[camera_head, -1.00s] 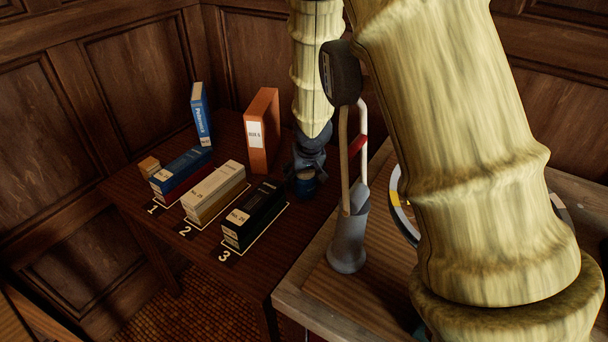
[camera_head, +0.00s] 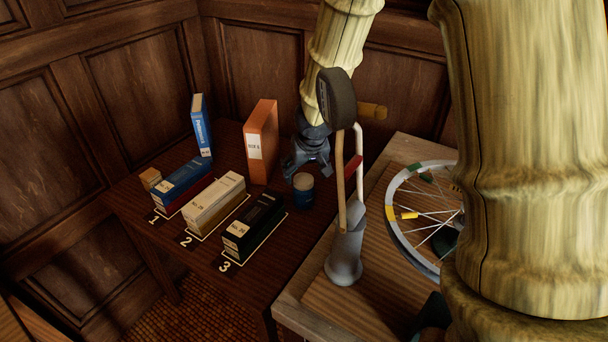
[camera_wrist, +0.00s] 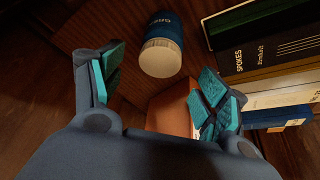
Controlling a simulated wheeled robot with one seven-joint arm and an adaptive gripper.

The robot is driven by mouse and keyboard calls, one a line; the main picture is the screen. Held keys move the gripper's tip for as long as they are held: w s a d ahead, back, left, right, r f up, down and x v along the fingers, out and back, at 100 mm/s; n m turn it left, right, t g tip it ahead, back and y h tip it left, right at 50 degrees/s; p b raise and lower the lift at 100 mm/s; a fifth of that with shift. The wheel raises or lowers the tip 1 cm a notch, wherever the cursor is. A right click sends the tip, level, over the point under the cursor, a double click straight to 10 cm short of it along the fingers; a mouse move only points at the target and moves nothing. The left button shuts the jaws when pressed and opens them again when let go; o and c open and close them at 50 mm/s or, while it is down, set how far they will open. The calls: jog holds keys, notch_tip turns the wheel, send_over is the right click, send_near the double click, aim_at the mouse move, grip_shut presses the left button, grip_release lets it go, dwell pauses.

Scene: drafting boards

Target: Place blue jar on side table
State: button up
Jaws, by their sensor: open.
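The blue jar (camera_head: 303,193) with a cream lid stands upright on the dark side table (camera_head: 262,267), near the table's right side. In the wrist view the jar (camera_wrist: 166,28) lies beyond the fingertips with its pale lid toward me. My gripper (camera_head: 306,166) is just behind and above the jar in the head view, apart from it. In the wrist view its teal-padded fingers (camera_wrist: 155,88) are spread wide with nothing between them.
Labelled book boxes, including the black one (camera_head: 254,228), and an upright orange binder (camera_head: 262,142) stand left of the jar. A workbench (camera_head: 321,307) at right bears a grey vase-like holder (camera_head: 346,255) and a spoked wheel (camera_head: 421,217).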

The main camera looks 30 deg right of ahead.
jog(key=shift+v, duration=1.65)
jog(key=shift+f, duration=0.2)
